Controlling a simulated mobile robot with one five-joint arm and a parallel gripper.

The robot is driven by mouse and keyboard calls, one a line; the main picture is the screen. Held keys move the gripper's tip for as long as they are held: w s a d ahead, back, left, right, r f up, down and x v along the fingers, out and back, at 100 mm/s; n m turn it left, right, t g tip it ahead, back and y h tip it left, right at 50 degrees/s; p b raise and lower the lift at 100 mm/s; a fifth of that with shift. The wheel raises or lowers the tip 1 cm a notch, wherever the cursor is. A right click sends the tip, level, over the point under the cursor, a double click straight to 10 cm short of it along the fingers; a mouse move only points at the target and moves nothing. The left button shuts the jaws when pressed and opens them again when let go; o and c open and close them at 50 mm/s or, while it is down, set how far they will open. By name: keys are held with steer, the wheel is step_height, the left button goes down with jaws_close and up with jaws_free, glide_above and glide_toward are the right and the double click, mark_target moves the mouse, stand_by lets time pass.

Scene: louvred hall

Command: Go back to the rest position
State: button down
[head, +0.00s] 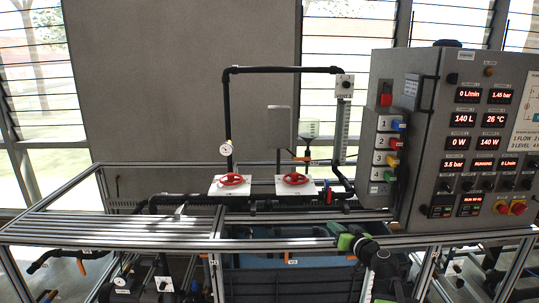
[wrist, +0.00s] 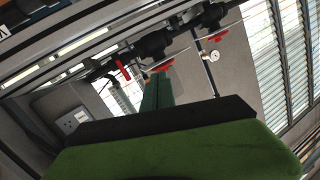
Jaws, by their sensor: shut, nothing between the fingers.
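My gripper (wrist: 158,88) shows in the wrist view as green fingers closed together, with a broad green and black body across the lower part of that view. Nothing shows between the fingers. In the head view my green and black arm end (head: 350,240) is low, right of centre, in front of the aluminium frame (head: 120,240) of a test rig. I cannot tell from the head view whether it touches the frame's front rail.
Two red handwheels (head: 233,180) sit on white plates on the rig, below black pipework (head: 280,70) with a gauge (head: 226,149). A grey control cabinet (head: 455,140) with red displays stands at the right. A blue tank (head: 285,275) is under the frame. The left slatted top is clear.

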steer(key=s+a+f+n+g+y+p, duration=0.15)
steer(key=s+a+f+g, duration=0.3)
steer(key=a, duration=0.45)
steer(key=s+a+f+n+g, duration=0.3)
steer(key=s+a+f+g, duration=0.15)
steer(key=a, duration=0.55)
steer(key=s+d+f+m+g+h, duration=0.5)
steer(key=s+d+f, duration=0.4)
steer(key=s+d, duration=0.2)
steer(key=s+g+h, duration=0.1)
steer(key=s+h, duration=0.1)
steer(key=shift+s+m, duration=0.3)
steer(key=shift+m, duration=0.05)
